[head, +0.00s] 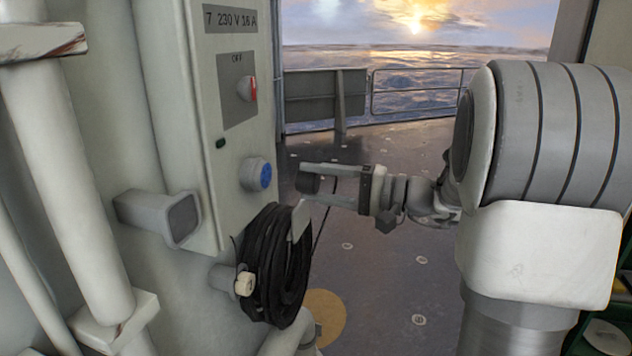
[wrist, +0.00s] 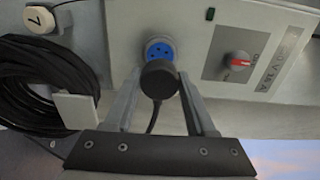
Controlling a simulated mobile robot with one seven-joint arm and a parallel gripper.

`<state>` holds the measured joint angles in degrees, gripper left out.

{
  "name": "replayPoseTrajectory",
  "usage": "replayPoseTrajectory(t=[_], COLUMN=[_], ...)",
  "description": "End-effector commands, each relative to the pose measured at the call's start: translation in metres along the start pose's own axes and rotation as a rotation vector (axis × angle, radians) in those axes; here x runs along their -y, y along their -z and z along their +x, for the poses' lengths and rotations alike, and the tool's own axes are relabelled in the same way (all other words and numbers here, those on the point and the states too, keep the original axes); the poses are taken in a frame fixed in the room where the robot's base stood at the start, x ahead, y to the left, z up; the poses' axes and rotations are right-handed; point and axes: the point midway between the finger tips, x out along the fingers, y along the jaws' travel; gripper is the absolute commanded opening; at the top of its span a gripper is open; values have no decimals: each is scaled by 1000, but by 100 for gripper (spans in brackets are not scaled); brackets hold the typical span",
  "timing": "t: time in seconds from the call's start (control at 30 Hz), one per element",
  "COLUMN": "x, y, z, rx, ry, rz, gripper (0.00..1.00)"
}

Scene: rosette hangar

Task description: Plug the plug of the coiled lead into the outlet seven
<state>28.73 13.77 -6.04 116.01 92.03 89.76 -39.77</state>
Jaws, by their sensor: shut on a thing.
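My gripper (head: 309,183) reaches in from the right in the head view and is shut on the black plug (head: 308,184). In the wrist view the plug (wrist: 159,79) sits between the two fingers (wrist: 158,95), with its cable hanging down. The blue round outlet (head: 258,174) is on the grey box labelled "7 230 V 16 A" (head: 231,19). In the wrist view the outlet (wrist: 161,50) shows just beyond the plug, which partly covers it. In the head view a gap separates plug and outlet. The coiled black lead (head: 277,265) hangs below the box.
A red rotary switch (head: 247,88) marked OFF is above the outlet. A pale round knob (head: 244,284) and a grey square fitting (head: 184,217) stick out near the coil. White pipes (head: 72,170) run at left.

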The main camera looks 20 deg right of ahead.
Motion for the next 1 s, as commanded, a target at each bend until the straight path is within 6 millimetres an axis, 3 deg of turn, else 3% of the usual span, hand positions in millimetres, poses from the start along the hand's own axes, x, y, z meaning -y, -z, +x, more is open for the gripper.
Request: replayPoseTrajectory(t=[0.5, 1.0], x=[2, 0], y=[-1, -1], z=[45, 53], rx=[3, 2], ry=[1, 1], rz=[1, 1], gripper=[0, 0])
